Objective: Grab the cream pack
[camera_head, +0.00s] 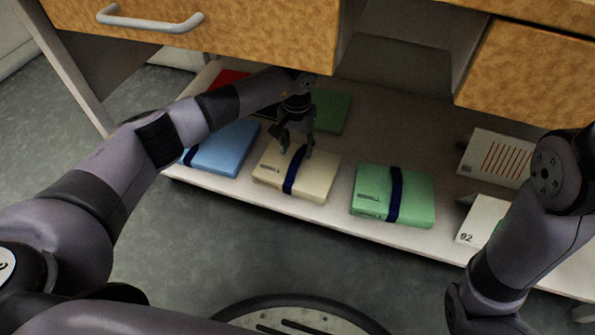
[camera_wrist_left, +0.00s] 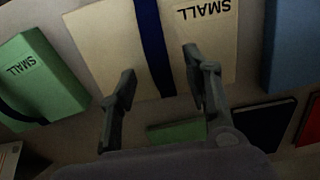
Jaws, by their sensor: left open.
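The cream pack (camera_head: 318,181), with a dark blue band around it, lies flat on the low shelf between a blue pack and a green pack. It also shows in the left wrist view (camera_wrist_left: 110,43), with the word SMALL on it. My left gripper (camera_head: 296,150) is over the back part of the cream pack, pointing down. In the left wrist view the fingers (camera_wrist_left: 160,82) are apart, one on each side of the blue band. I cannot tell whether they touch the pack. My right arm shows at the right of the head view, but its fingertips are not visible.
The blue pack (camera_head: 225,150) is left and the green pack (camera_head: 420,205) right of the cream one. Another green item (camera_head: 331,110) and a red one (camera_head: 229,78) lie behind. White boxes (camera_head: 492,158) stand at right. A wooden drawer front (camera_head: 230,45) overhangs the shelf.

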